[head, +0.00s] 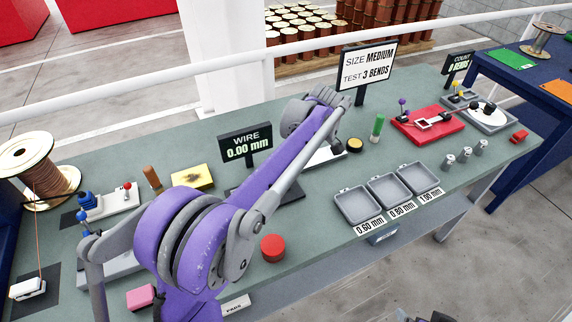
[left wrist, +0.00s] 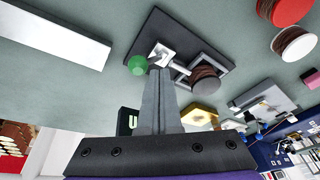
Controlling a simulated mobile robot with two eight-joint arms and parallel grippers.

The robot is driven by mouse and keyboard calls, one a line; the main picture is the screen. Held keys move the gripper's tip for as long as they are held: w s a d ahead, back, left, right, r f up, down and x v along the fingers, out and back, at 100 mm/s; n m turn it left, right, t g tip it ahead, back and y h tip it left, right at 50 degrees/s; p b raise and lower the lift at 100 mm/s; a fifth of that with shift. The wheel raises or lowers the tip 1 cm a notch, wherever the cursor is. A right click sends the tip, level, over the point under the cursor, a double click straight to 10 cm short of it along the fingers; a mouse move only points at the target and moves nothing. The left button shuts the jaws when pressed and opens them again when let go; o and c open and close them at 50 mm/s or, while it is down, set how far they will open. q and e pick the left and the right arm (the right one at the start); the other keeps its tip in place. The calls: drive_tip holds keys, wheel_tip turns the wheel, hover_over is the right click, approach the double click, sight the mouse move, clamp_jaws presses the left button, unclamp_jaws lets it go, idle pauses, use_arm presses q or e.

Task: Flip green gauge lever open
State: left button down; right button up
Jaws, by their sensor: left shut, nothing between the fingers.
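The gauge is a dark plate (left wrist: 200,32) with a small white block, a metal frame and a brown cylinder, seen in the left wrist view. Its lever ends in a round green knob (left wrist: 138,65). My left gripper (left wrist: 160,72) is shut and empty. Its fingertips appear just beside the green knob and white block; I cannot tell whether they touch. In the head view the wire display (head: 246,146) reads 0.00 mm, and my purple arm hides most of the gauge below it. My left fingertips cannot be made out there.
A yellow block (head: 192,177) lies left of the display. A red cylinder (head: 272,247) stands in front of it. Three grey trays (head: 357,205) sit to the right, with a green cylinder (head: 377,127) behind them. A red fixture (head: 428,126) is farther right. The table front between is mostly clear.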

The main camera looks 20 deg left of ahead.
use_arm(q)
drive_tip(key=shift+w+d+f, duration=0.25)
drive_tip(key=shift+w+d, duration=0.2)
use_arm(e)
drive_tip(key=shift+s+r, duration=0.1)
use_arm(q)
drive_tip(key=shift+d, duration=0.1)
use_arm(e)
drive_tip(key=shift+a, duration=0.1)
drive_tip(key=shift+r, duration=0.1)
